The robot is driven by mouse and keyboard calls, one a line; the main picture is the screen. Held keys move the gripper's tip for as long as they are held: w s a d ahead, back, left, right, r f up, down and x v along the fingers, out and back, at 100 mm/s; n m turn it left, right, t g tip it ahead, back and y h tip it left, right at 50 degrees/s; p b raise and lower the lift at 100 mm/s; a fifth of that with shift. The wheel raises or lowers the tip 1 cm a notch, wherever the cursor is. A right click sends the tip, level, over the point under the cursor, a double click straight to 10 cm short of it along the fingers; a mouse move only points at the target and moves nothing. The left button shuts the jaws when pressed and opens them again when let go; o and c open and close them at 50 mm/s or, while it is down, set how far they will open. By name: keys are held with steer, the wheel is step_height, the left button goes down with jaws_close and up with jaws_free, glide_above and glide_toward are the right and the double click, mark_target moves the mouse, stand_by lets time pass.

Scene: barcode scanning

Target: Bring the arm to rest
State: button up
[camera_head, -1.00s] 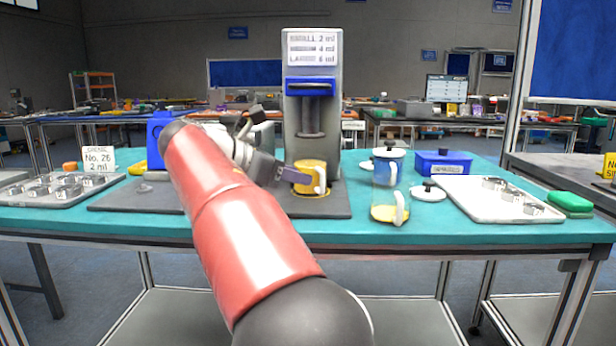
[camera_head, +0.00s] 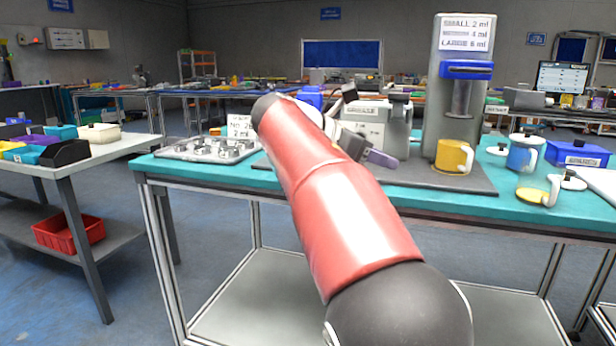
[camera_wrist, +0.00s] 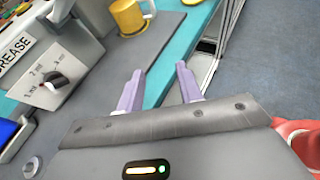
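My red arm reaches over the front edge of the teal table (camera_head: 410,203). My gripper (camera_head: 383,159) is above the grey mat (camera_head: 425,177) in the head view, left of the yellow mug and apart from it. In the wrist view my gripper (camera_wrist: 158,78) has its two purple fingers spread apart with nothing between them. The yellow mug (camera_head: 451,156) stands upright on the mat below the grey dispenser (camera_head: 440,108). The mug also shows at the top of the wrist view (camera_wrist: 126,14).
A grease machine (camera_head: 370,128) stands behind my gripper. A metal tray (camera_head: 180,151) lies at the left. A side table (camera_head: 110,151) stands further left, with floor between.

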steer(key=s+d+f+m+y, duration=0.7)
steer(key=s+d+f+m, duration=0.15)
steer(key=s+f, duration=0.25)
steer(key=s+a+f+m+y, duration=0.2)
steer(key=s+f+m, duration=0.4)
steer(key=s, duration=0.3)
steer(key=s+a+f+m+t+y, duration=0.1)
steer(key=s+a+f+m+y, duration=0.2)
steer(key=s+f+m, duration=0.3)
step_height(320, 180, down, 3)
steer(key=s, duration=0.2)
steer(key=shift+s+m+y, duration=0.3)
steer(key=shift+s+m, duration=0.05)
steer(key=shift+s, duration=0.05)
